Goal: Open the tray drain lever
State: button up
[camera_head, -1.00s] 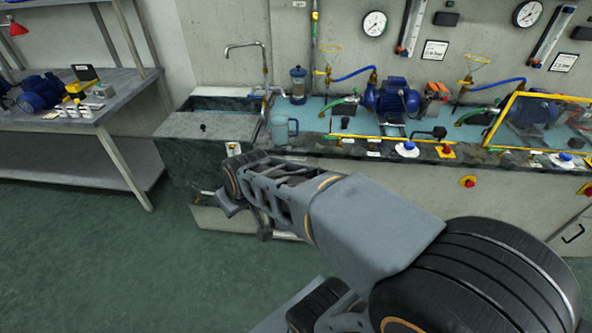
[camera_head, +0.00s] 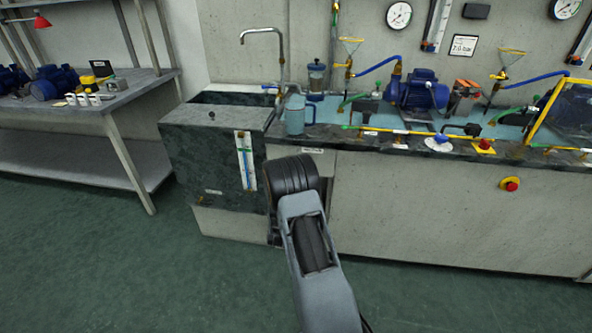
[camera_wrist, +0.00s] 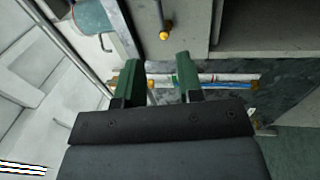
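My gripper (camera_wrist: 158,78) is open and empty in the wrist view, its two green fingers apart. In the head view its fingers are hidden behind my wrist, in front of the bench beside the tank. A small yellow-tipped fitting (camera_wrist: 166,32) sticks out from the bench front, above the fingers in the wrist view. Another small yellow fitting (camera_wrist: 151,86) shows between the fingers, by the end of the gauge strip (camera_wrist: 212,79). I cannot tell which part is the tray drain lever. A green handle (camera_head: 350,127) lies at the front edge of the blue tray (camera_head: 325,112).
The stone tank (camera_head: 205,165) with its white gauge strip (camera_head: 246,160) stands left of the bench. A blue-green jug (camera_head: 295,115) stands on the bench edge. A red emergency button (camera_head: 511,186) is on the bench front at right. The floor left of the tank is clear.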

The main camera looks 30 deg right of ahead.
jog(key=b+x, duration=0.1)
jog(key=x, duration=1.2)
jog(key=shift+d, duration=0.35)
grip_shut()
